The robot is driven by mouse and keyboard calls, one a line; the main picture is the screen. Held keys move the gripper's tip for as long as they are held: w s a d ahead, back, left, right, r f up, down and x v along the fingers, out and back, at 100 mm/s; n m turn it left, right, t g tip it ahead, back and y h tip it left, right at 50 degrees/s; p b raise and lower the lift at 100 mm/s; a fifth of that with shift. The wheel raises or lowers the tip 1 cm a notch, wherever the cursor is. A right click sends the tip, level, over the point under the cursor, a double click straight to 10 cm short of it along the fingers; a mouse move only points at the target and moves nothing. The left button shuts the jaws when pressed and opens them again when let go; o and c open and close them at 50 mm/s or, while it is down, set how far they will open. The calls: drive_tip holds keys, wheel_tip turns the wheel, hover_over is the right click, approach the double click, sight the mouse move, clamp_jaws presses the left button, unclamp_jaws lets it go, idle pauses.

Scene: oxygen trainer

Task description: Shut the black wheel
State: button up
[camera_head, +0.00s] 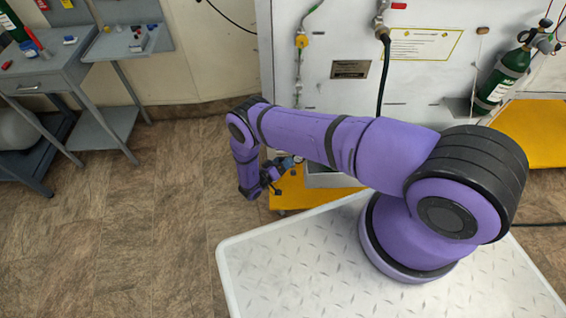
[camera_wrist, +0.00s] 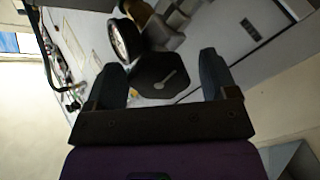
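The black wheel (camera_wrist: 160,76) shows in the wrist view as a dark, many-sided disc with a pale slot-like mark on its face. My gripper (camera_wrist: 160,60) is open, with one finger on each side of the wheel in that view. A gap shows between the wheel and the right finger; the left finger looks very close to the wheel's edge, and I cannot tell whether they touch. In the head view my gripper (camera_head: 284,171) is low in front of the white panel (camera_head: 430,75), and I cannot make out the wheel there.
In the wrist view a round gauge (camera_wrist: 124,41) and a brass fitting (camera_wrist: 138,10) sit just beyond the wheel. In the head view a green cylinder (camera_head: 500,82) is at the right, and a grey bench (camera_head: 40,82) is at the left. The floor (camera_head: 130,215) between is clear.

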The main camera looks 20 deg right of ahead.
drive_tip(key=c, duration=0.9)
